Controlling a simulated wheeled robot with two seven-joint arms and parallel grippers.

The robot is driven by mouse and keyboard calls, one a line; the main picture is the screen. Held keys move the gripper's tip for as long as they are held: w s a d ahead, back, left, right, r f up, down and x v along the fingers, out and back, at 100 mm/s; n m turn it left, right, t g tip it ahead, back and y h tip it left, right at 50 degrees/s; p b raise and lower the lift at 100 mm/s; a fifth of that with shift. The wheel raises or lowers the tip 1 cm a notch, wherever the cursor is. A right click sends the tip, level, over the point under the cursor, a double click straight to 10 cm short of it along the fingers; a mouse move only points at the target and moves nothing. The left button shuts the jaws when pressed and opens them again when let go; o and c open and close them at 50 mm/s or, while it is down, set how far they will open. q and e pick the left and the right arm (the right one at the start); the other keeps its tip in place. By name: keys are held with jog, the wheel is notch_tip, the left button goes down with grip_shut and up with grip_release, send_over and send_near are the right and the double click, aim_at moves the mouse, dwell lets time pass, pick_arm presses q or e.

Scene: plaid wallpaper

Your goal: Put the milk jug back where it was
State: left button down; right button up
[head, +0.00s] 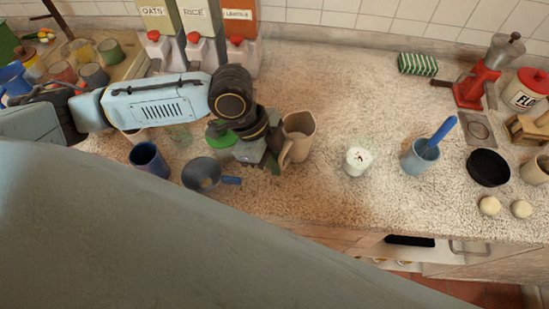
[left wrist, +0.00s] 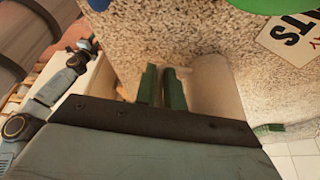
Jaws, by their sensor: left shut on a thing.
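The milk jug (head: 298,125) is a beige jug with an open top, in the middle of the counter in the head view. Its handle (head: 288,152) points toward the near left. My left gripper (head: 275,161) is at the handle, shut on it. In the left wrist view, the green fingers (left wrist: 163,88) are close together beside the pale jug wall (left wrist: 212,85). The handle is mostly hidden between the fingers. I cannot tell whether the jug's base touches the counter. My right gripper is not in view.
A white cup (head: 358,160) stands right of the jug, then a blue mug with a spoon (head: 420,157) and a black bowl (head: 488,167). A blue saucepan (head: 201,174) and dark blue cup (head: 148,160) are left. The counter behind the jug (head: 340,85) is clear.

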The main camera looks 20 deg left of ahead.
pick_arm(q)
jog(key=c, duration=1.5)
grip_release()
jog(key=shift+f, duration=0.1)
jog(key=p+v, duration=0.1)
jog(key=v, duration=1.1)
